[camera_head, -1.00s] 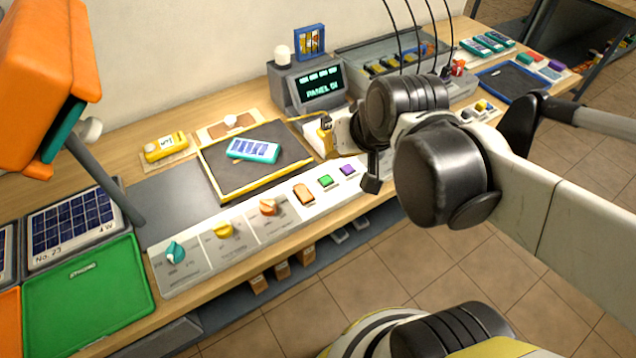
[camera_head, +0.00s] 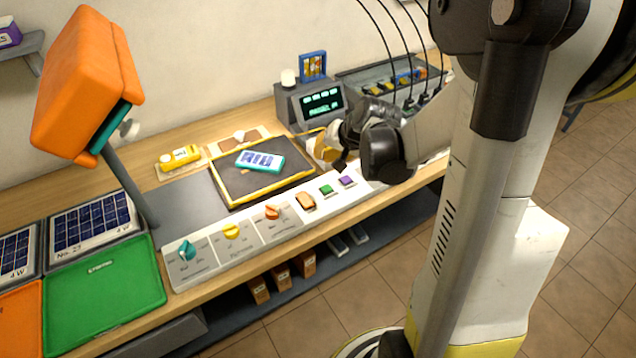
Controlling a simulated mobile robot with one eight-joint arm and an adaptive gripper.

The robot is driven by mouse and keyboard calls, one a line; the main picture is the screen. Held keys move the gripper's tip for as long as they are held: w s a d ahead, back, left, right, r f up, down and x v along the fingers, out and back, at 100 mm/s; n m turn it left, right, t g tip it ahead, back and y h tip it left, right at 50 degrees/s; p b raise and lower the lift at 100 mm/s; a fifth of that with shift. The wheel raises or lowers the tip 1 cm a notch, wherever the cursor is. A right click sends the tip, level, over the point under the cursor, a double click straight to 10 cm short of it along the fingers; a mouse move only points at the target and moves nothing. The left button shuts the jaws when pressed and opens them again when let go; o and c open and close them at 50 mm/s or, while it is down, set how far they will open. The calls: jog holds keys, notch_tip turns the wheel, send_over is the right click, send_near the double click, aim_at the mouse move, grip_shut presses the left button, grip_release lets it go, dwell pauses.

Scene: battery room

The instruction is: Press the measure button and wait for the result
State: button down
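A white control strip (camera_head: 290,236) runs along the bench's front edge. It carries an orange-brown button (camera_head: 306,201), a green button (camera_head: 326,190) and a purple button (camera_head: 346,181). I cannot read which one is the measure button. A display unit (camera_head: 284,108) stands behind, its dark screen (camera_head: 321,104) lit with green text that seems to read "PANEL 01". A teal-edged panel (camera_head: 260,160) lies on the yellow-framed dark mat (camera_head: 232,188).
Teal, yellow and orange knobs (camera_head: 231,231) stand left of the buttons. An orange lamp head (camera_head: 88,85) on a grey post rises at left, near a green tray (camera_head: 105,290). Black cables (camera_head: 385,45) hang at the back right.

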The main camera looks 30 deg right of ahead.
jog(key=b, duration=0.7)
send_near(318, 184)
jog(key=x, duration=0.5)
jog(key=shift+w+r, duration=0.15)
jog(key=shift+w, duration=0.3)
dwell(0.6)
jog(key=shift+f+b, duration=0.4)
jog(key=shift+b, duration=0.15)
jog(key=shift+f+b, duration=0.4)
dwell(0.3)
jog(key=shift+r, duration=0.15)
jog(key=shift+r+p, duration=0.65)
jog(key=shift+r, duration=0.05)
